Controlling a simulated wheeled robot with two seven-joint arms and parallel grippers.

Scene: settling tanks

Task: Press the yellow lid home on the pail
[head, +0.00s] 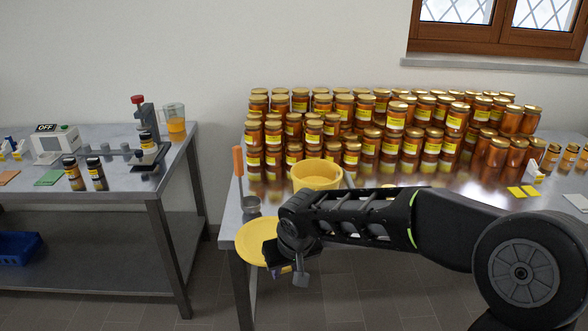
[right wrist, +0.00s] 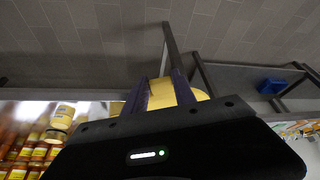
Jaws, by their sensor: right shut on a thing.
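The yellow lid (head: 253,239) is a flat round disc in front of the near left corner of the right table. My right gripper (head: 272,252) is shut on its right edge and hides part of it. In the right wrist view the two fingers (right wrist: 164,94) close on the lid (right wrist: 184,90). The yellow pail (head: 316,182) stands on the table, up and to the right of the lid and apart from it. My forearm passes just in front of the pail and hides its lower right part. My left gripper is not in view.
A ladle-like tool with an orange handle (head: 238,162) stands left of the pail. Many honey jars (head: 396,120) stand stacked behind it. A second table (head: 110,187) at the left holds a small device (head: 54,145), a jug (head: 174,124) and dark bottles. Floor shows between the tables.

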